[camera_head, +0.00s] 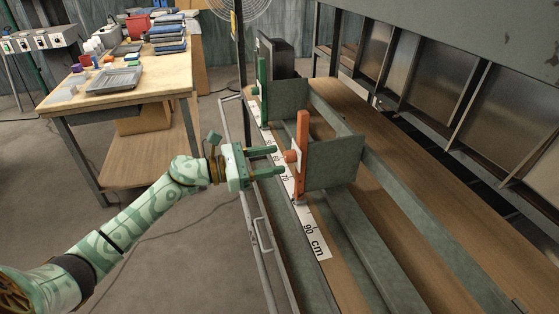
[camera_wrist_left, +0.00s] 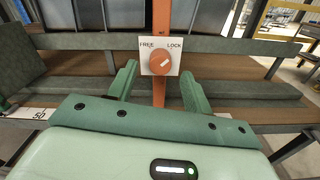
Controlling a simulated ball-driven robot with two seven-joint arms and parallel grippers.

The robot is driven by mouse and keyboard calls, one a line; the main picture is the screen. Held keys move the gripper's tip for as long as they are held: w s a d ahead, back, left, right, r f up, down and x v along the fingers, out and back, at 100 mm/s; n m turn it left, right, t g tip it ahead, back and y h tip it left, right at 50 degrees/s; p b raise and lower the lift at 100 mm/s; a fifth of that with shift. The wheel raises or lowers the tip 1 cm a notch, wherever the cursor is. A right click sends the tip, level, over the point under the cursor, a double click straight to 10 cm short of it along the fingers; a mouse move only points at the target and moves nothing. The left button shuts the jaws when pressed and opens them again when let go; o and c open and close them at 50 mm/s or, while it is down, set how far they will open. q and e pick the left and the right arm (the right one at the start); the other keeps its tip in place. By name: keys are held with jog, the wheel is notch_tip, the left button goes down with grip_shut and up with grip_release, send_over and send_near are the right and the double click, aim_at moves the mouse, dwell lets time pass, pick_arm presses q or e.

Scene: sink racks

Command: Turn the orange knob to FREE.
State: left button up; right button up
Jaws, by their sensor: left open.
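The orange knob (camera_wrist_left: 159,62) sits on a white plate (camera_wrist_left: 148,47) marked FREE at left and LOCK at right. A pale line on the knob slants towards the upper right, the LOCK side. The plate is on an upright orange post (camera_head: 303,135), and the knob (camera_head: 290,156) faces my left gripper in the head view. My left gripper (camera_head: 279,160) is open and empty. In the left wrist view, its two green fingers stand left and right of the knob, slightly below it in the picture; contact is not visible. My right gripper is not in view.
A ruler strip (camera_head: 315,240) runs along the rail below the post. A green upright (camera_head: 262,75) with another knob stands farther back. A grey handrail (camera_head: 262,235) lies near my left arm. A wooden table (camera_head: 120,85) with trays is at the back left.

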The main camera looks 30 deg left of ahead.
aim_at(290, 157)
pick_arm(q)
jog(key=shift+x, duration=1)
jog(key=shift+w+d, duration=0.1)
jog(key=shift+w, duration=0.05)
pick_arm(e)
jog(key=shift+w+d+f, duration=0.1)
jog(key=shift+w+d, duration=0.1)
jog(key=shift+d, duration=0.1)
pick_arm(q)
jog(key=c, duration=1)
jog(key=shift+o, duration=0.2)
